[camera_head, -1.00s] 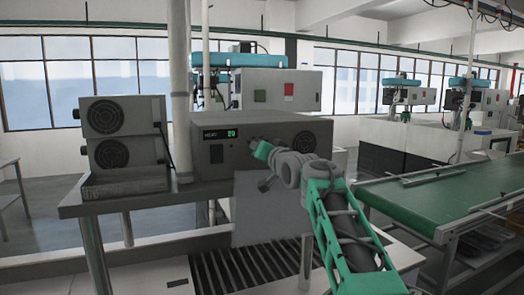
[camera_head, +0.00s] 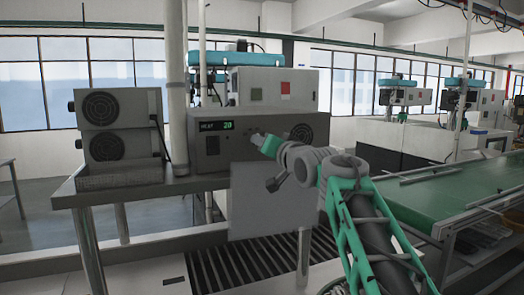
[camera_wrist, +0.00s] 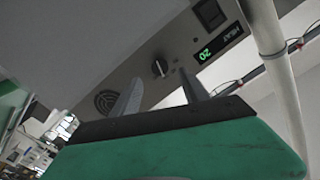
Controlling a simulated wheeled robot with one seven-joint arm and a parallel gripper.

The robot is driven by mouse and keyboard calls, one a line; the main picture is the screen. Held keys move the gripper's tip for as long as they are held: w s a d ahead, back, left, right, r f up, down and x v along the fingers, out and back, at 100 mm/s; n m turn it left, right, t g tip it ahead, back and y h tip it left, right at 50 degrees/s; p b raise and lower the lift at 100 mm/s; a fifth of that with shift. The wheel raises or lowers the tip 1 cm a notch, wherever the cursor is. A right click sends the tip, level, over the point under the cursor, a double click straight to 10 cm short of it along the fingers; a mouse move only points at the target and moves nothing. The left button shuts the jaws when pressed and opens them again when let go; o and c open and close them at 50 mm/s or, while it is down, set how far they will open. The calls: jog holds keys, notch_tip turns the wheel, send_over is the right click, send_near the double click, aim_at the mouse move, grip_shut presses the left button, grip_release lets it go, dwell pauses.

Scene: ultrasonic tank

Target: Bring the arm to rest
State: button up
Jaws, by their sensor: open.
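My gripper (camera_head: 258,138) is in front of the grey heater control box (camera_head: 208,152), at the middle of its front panel. In the wrist view its two grey fingers (camera_wrist: 160,92) are apart, with nothing between them. A small round knob (camera_wrist: 160,68) shows on the panel beyond the fingertips, apart from them as far as I can tell. The green display (camera_wrist: 204,54) reads HEAT 20, and it also shows in the head view (camera_head: 226,125). My arm reaches in from the lower right. The gripper hides part of the panel in the head view.
The box stands on a grey metal table (camera_head: 110,188). Two stacked fan units (camera_head: 118,105) and a pale vertical post (camera_head: 178,90) are to the left. A green conveyor (camera_head: 450,200) is at right, close to my arm.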

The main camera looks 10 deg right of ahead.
jog(key=shift+s, duration=0.3)
